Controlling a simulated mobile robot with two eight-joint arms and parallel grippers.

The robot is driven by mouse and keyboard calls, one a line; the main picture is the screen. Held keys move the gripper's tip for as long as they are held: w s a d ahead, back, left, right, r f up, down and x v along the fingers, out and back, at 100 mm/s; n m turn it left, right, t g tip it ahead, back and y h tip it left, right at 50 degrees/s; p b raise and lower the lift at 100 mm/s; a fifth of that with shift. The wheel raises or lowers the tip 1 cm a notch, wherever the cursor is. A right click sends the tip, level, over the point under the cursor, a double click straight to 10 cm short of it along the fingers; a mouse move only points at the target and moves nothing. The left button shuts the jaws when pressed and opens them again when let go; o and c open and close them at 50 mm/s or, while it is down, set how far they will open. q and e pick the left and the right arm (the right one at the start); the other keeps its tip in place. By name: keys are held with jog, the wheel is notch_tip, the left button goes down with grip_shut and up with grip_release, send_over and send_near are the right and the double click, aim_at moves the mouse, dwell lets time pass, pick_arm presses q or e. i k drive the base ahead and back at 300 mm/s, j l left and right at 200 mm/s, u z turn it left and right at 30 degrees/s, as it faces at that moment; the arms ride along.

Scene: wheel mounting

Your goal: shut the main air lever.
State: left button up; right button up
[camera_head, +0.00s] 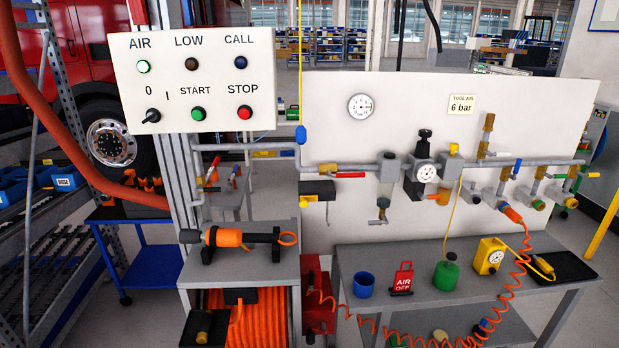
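A red lever (350,175) lies horizontal, in line with the grey air pipe (370,166), at a brass valve (327,168) left of the filter and regulator. No label marks it as the main air lever. Neither of my grippers is in view.
A pale board (410,108) carries the pipe, a round gauge (361,106) and a "TOOL AIR 6 bar" sign (462,104). The table (420,305) below holds a blue cup, a red "AIR OFF" tag (402,279) and a green bottle. A coiled orange hose (520,265) hangs at right.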

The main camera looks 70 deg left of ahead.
aim_at(362, 175)
jog(key=u, duration=2.3)
